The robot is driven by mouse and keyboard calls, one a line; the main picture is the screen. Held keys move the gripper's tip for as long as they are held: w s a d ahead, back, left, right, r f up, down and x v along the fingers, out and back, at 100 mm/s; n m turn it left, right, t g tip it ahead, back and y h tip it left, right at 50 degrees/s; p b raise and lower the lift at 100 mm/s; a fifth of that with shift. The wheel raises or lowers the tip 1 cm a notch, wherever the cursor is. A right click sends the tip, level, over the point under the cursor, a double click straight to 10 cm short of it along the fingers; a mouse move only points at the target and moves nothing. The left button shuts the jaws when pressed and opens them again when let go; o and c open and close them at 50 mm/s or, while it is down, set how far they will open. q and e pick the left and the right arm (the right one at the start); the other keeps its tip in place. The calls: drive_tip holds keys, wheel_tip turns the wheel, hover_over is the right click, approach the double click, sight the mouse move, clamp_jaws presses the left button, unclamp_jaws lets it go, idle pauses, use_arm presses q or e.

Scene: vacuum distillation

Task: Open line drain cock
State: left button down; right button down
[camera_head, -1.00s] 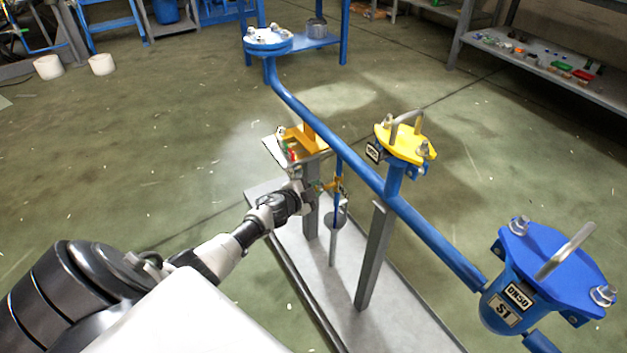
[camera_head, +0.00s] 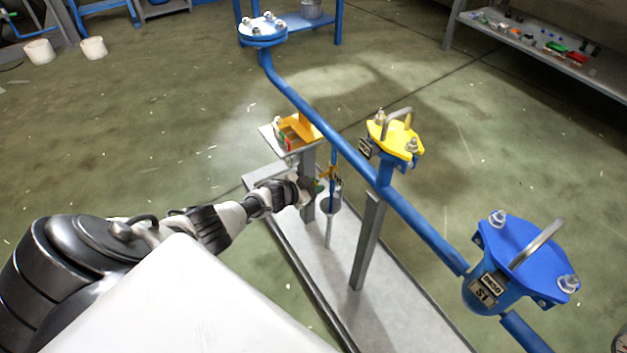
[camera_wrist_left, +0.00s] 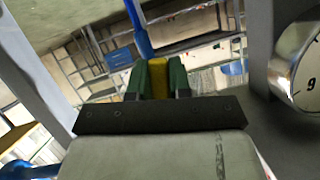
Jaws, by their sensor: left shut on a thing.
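The drain cock (camera_head: 331,173) is a small yellow valve on a thin blue line that drops from the big blue pipe (camera_head: 345,148). My left gripper (camera_head: 317,186) reaches it from the left in the head view. In the left wrist view the gripper's green fingers (camera_wrist_left: 158,82) are shut on the yellow cock handle (camera_wrist_left: 158,64), one on each side. The blue line (camera_wrist_left: 139,30) rises behind it. The fingers hide the lower part of the handle, and the exact angle of the cock is hard to tell. My right gripper is not in view.
A small grey cup (camera_head: 330,201) stands on a rod under the drain line. Grey posts (camera_head: 368,240) hold the pipe above a grey base plate (camera_head: 335,285). A tray with yellow and other items (camera_head: 292,138) sits close above my left gripper. A round gauge (camera_wrist_left: 299,70) is at right.

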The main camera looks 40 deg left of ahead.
use_arm(q)
drive_tip(key=shift+s+d+f+n+h, duration=0.1)
drive_tip(key=shift+s+d+n+h, duration=0.1)
drive_tip(key=shift+d+n+h, duration=0.35)
drive_tip(key=shift+a+g, duration=0.1)
drive_tip(key=shift+g, duration=0.2)
drive_tip(key=c, duration=1)
unclamp_jaws()
drive_tip(key=shift+c, duration=0.2)
